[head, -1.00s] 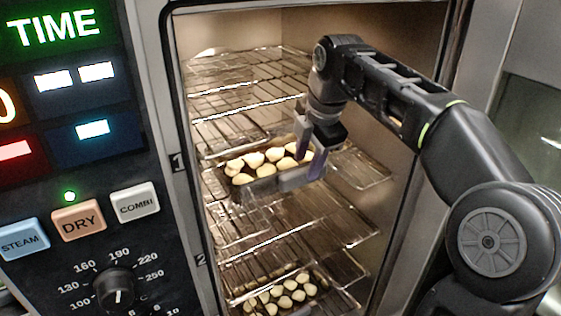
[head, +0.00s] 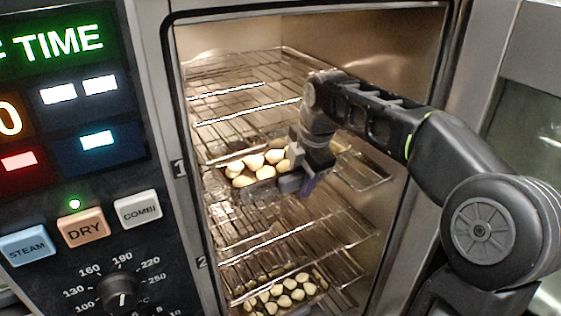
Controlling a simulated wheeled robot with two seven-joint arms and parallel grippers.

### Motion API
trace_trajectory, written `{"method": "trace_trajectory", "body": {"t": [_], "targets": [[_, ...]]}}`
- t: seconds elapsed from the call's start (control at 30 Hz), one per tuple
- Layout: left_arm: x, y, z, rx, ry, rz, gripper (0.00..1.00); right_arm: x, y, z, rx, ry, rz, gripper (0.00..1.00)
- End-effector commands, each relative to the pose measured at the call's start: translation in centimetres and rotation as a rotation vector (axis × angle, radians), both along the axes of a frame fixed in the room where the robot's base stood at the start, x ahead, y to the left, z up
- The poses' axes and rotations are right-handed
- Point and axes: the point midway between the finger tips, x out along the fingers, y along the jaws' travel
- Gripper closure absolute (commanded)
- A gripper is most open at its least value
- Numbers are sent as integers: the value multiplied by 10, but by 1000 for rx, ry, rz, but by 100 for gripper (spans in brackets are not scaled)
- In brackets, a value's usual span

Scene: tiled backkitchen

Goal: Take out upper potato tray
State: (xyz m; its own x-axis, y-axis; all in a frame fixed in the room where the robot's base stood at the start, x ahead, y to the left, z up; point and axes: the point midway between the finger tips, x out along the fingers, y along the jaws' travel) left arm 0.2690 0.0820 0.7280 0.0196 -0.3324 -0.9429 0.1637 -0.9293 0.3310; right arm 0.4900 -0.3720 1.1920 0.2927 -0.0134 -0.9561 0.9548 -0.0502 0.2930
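The upper potato tray (head: 262,190) is a dark metal tray holding pale round potatoes (head: 245,170). It sits on an upper-middle rack inside the open oven. My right gripper (head: 303,180) is at the tray's front right corner, its fingers overlapping the rim in the picture. The fingers and my wrist hide that corner, so I cannot tell whether they are closed on the rim. A lower tray of potatoes (head: 283,292) sits further down in the oven. My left gripper is out of view.
Several wire racks (head: 310,225) fill the oven above and below the upper tray. The control panel (head: 85,130) stands left of the opening. The oven's right inner wall (head: 400,100) is behind my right arm.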

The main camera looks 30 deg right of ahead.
Motion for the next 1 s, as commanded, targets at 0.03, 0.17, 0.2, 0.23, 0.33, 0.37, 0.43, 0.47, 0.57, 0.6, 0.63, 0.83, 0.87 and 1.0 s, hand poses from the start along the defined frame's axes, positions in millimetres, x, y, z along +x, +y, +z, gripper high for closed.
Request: {"method": "trace_trajectory", "body": {"t": [0.03, 0.17, 0.2, 0.23, 0.33, 0.37, 0.43, 0.47, 0.57, 0.6, 0.63, 0.83, 0.87, 1.0], "targets": [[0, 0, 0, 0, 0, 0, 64, 0, 0, 0, 0, 0, 0, 60], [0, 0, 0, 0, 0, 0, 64, 0, 0, 0, 0, 0, 0, 60], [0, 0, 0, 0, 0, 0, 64, 0, 0, 0, 0, 0, 0, 60], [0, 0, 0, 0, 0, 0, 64, 0, 0, 0, 0, 0, 0, 60], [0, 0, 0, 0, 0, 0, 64, 0, 0, 0, 0, 0, 0, 60], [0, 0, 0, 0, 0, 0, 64, 0, 0, 1, 0, 0, 0, 60], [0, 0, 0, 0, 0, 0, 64, 0, 0, 1, 0, 0, 0, 65], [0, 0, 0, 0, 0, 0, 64, 0, 0, 1, 0, 0, 0, 67], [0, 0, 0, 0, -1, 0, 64, 0, 0, 1, 0, 0, 0, 75], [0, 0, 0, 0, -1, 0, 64, 0, 0, 1, 0, 0, 0, 78], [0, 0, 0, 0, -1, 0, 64, 0, 0, 1, 0, -1, 0, 81], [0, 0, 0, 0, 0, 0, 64, 0, 0, 1, 0, -1, -1, 97], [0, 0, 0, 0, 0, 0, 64, 0, 0, 1, 0, -1, -1, 100], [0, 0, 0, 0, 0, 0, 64, 0, 0, 1, 0, -1, -1, 100]]}}
